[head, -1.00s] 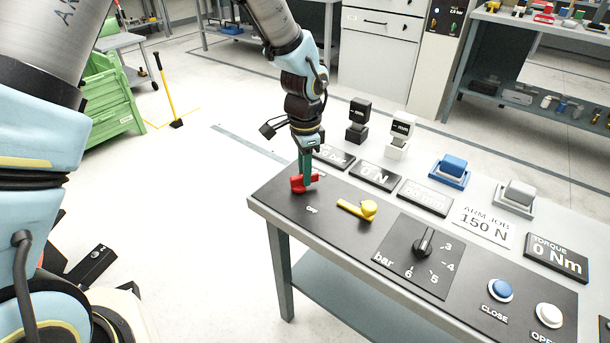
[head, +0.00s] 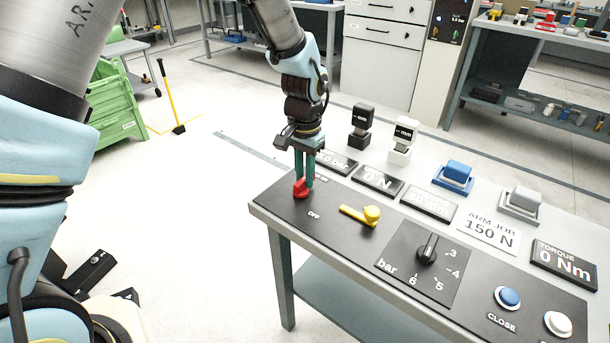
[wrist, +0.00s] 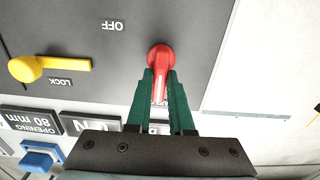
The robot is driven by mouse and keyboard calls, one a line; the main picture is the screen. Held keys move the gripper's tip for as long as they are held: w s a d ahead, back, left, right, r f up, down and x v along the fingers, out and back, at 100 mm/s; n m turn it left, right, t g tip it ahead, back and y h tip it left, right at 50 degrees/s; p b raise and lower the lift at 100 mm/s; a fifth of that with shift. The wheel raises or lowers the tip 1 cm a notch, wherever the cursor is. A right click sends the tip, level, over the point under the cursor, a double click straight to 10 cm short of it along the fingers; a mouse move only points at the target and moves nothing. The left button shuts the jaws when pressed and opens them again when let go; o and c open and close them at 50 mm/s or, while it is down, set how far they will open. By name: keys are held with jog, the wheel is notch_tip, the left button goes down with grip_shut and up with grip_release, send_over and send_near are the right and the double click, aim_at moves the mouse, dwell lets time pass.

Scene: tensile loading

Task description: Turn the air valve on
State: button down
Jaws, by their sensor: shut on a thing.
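The red valve handle (head: 300,188) sits at the left end of the dark panel on the bench. In the wrist view its round hub (wrist: 160,57) shows, with the lever pointing down the picture. My gripper (head: 304,182) reaches down onto the handle from above. Its two green fingers (wrist: 160,92) are shut on the lever, one on each side. An OFF label (wrist: 112,25) is to the upper left of the hub in the wrist view. The marking under the fingers is mostly hidden.
A yellow lever (head: 362,215) marked LOCK is close to the right of the red handle. A black pressure knob (head: 427,250), a blue button (head: 508,297) and small displays (head: 378,180) fill the bench to the right. The floor left of the bench is clear.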

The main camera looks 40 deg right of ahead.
aim_at(304, 178)
dwell(0.3)
jog(key=c, duration=0.8)
grip_release()
notch_tip(304, 178, up, 11)
jog(key=b, duration=0.1)
jog(key=shift+f, duration=0.1)
